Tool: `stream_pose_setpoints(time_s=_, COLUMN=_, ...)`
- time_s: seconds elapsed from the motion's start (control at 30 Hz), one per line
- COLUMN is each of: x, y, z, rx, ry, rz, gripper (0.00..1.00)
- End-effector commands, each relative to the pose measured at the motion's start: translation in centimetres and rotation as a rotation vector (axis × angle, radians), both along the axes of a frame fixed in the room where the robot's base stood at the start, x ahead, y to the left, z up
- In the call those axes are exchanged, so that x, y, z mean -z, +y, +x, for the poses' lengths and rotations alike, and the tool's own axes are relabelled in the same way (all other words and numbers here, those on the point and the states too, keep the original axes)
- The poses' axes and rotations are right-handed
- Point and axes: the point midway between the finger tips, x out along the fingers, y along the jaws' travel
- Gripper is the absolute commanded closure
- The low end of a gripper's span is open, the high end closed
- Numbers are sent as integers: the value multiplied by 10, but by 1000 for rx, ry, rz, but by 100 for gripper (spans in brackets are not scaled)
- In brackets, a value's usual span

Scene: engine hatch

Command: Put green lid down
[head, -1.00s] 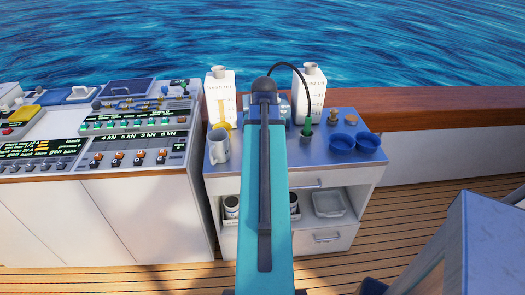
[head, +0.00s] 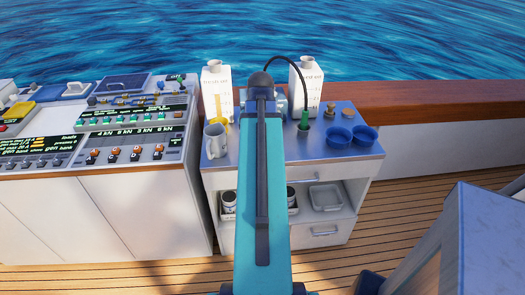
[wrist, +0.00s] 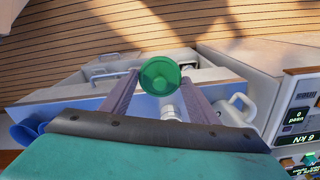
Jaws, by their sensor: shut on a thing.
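In the wrist view my gripper (wrist: 160,82) is shut on the round green lid (wrist: 160,75), which sits between the two fingertips with its flat face toward the camera. The blue worktop (wrist: 85,104) of a white cabinet lies beyond it; I cannot tell the height between lid and worktop.
Two white cartons (head: 216,92) (head: 306,85) stand at the worktop's back. A control console (head: 95,125) stands left.

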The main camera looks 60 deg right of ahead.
Motion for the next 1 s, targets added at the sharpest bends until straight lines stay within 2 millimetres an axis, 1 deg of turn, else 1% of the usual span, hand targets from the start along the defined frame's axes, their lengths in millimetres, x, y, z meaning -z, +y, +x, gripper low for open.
stream_pose_setpoints(time_s=0.17, x=0, y=7, z=17, rx=-53, ry=0, rz=0, gripper=66)
stream_pose_setpoints(time_s=0.27, x=0, y=14, z=35, rx=-109, ry=0, rz=0, gripper=66)
stream_pose_setpoints(time_s=0.37, x=0, y=24, z=56, rx=-180, ry=0, rz=0, gripper=66)
stream_pose_setpoints(time_s=0.5, x=0, y=43, z=90, rx=-292, ry=0, rz=0, gripper=66)
stream_pose_setpoints(time_s=0.67, x=0, y=68, z=126, rx=-422, ry=0, rz=0, gripper=66)
stream_pose_setpoints(time_s=0.87, x=1, y=103, z=170, rx=-583, ry=0, rz=0, gripper=66)
stream_pose_setpoints(time_s=1.0, x=1, y=131, z=198, rx=-694, ry=0, rz=0, gripper=66)
